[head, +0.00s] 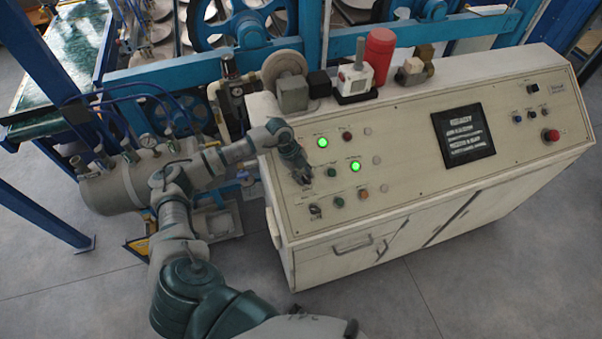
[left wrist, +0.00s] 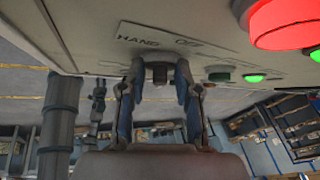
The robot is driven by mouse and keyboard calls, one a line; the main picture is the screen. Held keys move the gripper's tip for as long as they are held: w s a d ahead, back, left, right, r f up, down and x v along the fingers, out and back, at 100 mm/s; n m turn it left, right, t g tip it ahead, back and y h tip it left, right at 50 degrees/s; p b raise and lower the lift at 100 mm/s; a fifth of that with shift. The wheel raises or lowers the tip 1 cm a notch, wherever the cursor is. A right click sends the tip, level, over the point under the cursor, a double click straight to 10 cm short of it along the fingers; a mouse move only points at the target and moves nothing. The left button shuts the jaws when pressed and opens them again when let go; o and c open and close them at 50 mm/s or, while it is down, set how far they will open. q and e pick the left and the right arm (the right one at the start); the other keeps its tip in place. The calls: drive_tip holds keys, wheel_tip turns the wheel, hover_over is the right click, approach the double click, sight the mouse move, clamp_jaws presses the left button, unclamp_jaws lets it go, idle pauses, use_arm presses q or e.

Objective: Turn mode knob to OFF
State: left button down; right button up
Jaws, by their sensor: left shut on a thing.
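The cream control panel (head: 400,175) has a sloped face with buttons, lamps and knobs. My left gripper (head: 303,179) is at the panel's left part, its fingers pointing down to the face. In the left wrist view, my left gripper (left wrist: 160,78) has one finger on each side of a small dark knob (left wrist: 160,73) and is shut on it. The gripper mostly hides the knob in the head view. My right gripper is not in view.
Close to my gripper are lit green lamps (head: 323,142), a dark green button (head: 332,173) and another dark knob (head: 315,210). A red emergency button (head: 551,135) is at the far right. A red cylinder (head: 378,52) and other fittings stand on the panel's top edge.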

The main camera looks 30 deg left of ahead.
use_arm(q)
drive_tip(key=m+g, duration=0.1)
drive_tip(key=d+m+g, duration=0.1)
drive_tip(key=shift+f+m+y+p, duration=0.15)
drive_tip(key=shift+m+y+p, duration=0.15)
drive_tip(key=shift+y, duration=0.1)
drive_tip(key=shift+f+m+g+y, duration=0.1)
drive_tip(key=shift+m+g+y, duration=0.35)
drive_tip(key=shift+m, duration=0.25)
drive_tip(key=shift+g, duration=0.25)
drive_tip(key=c, duration=1.2)
unclamp_jaws()
drive_tip(key=shift+o, duration=0.2)
drive_tip(key=shift+w, duration=0.1)
